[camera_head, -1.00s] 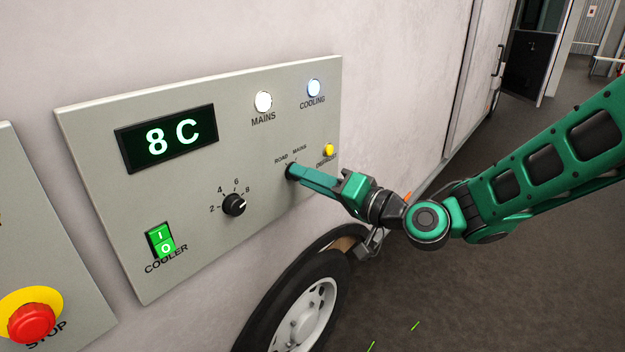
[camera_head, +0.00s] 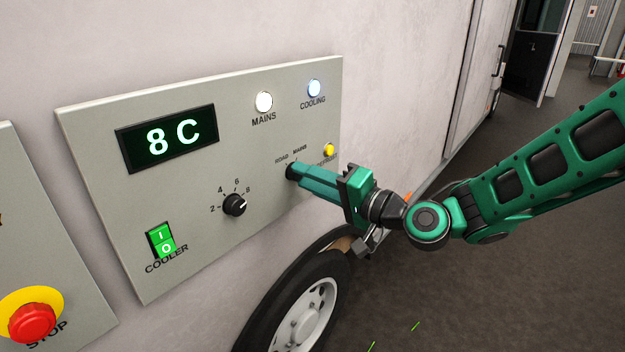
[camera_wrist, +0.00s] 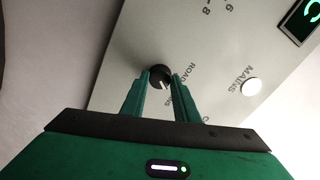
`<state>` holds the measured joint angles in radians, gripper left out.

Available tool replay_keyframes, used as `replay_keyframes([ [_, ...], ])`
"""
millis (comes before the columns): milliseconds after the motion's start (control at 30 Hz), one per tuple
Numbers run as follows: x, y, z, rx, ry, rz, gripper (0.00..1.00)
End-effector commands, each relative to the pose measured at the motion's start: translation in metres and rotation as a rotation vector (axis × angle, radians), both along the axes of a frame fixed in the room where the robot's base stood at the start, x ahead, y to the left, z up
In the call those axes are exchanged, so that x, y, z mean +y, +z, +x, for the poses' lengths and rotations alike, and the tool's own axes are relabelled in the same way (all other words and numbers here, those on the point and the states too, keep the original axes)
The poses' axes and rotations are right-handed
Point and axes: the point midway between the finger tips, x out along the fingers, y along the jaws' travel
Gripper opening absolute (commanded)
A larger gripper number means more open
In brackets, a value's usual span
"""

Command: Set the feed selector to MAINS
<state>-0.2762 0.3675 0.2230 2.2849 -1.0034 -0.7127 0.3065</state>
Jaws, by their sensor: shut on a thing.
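The feed selector (camera_head: 291,171) is a small black knob with ROAD and MAINS printed above it on the grey panel. In the wrist view the knob (camera_wrist: 159,76) sits between my two green fingertips. My gripper (camera_head: 299,174) is shut on it; it also shows in the wrist view (camera_wrist: 162,80). The knob's white line points down and slightly right in that view, on the MAINS side of the lettering. A finger partly covers the labels there. The MAINS lamp (camera_head: 264,102) glows white, and it also shows in the wrist view (camera_wrist: 252,87).
The panel (camera_head: 190,255) also carries a display (camera_head: 167,137) reading 8 C, a 2-to-8 dial (camera_head: 234,205), a lit green COOLER switch (camera_head: 161,242), a blue-white COOLING lamp (camera_head: 314,88) and a yellow button (camera_head: 329,150) close to my gripper. A red STOP button (camera_head: 32,322) is lower left.

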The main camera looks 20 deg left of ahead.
Motion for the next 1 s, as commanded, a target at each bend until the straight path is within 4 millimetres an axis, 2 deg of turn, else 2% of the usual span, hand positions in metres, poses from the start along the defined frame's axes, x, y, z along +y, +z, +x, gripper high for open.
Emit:
replay_keyframes([
  [67,-0.001,0.0,0.002,-0.002,-0.004,0.0,0.05],
  [100,-0.001,0.0,0.002,-0.002,-0.004,0.0,0.35],
  [167,-0.001,0.0,0.002,-0.001,-0.004,0.0,0.46],
  [433,-0.001,0.0,0.001,-0.001,-0.002,-0.001,0.46],
  [567,-0.007,-0.001,-0.001,0.0,-0.003,-0.001,0.46],
  [1000,-0.077,-0.001,-0.03,0.002,-0.007,-0.001,0.46],
])
